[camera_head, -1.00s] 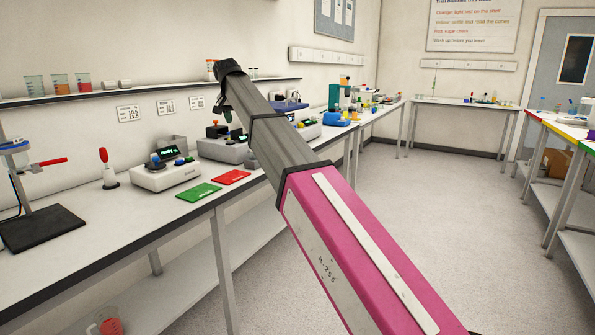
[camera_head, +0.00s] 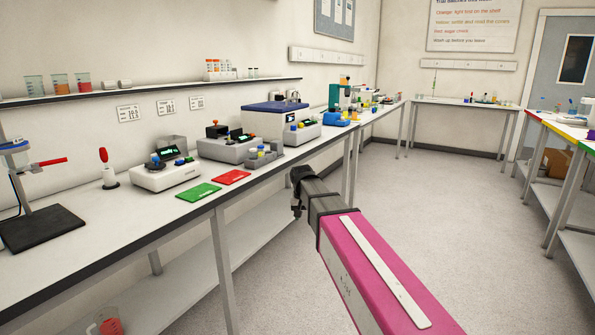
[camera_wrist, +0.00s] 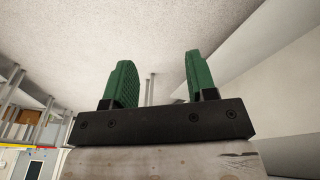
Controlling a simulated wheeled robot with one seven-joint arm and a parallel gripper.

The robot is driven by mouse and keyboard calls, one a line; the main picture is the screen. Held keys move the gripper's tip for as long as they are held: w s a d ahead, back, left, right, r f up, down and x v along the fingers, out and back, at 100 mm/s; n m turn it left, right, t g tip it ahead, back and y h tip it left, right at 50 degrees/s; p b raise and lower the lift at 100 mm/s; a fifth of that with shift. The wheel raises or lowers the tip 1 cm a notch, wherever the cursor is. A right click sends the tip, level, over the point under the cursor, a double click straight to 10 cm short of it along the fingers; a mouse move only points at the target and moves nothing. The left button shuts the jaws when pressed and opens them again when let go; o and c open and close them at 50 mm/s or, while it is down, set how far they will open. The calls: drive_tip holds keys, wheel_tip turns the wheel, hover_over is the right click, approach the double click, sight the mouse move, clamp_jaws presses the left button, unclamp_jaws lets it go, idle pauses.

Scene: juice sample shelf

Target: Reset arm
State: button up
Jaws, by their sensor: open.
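My gripper (camera_wrist: 158,82) shows in the wrist view with its two green fingers apart and nothing between them. In the head view my pink and grey arm reaches up from the lower right. Its dark wrist end is in front of the long bench's front edge, over the floor. The fingers are hard to make out in the head view. No object is held.
The long bench (camera_head: 110,235) along the left wall carries a green mat (camera_head: 198,192), a red mat (camera_head: 234,177) and several instruments. A wall shelf (camera_head: 180,90) holds beakers (camera_head: 34,86) and small bottles. The floor (camera_head: 440,220) to the right is clear.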

drive_tip(key=s+d+f+g, duration=0.1)
drive_tip(key=s+d+f, duration=1.5)
drive_tip(key=s+f, duration=0.3)
drive_tip(key=shift+s+d+f+g+y, duration=0.15)
drive_tip(key=shift+s+f+g+y, duration=0.2)
drive_tip(key=shift+s, duration=0.35)
drive_tip(key=shift+r, duration=0.1)
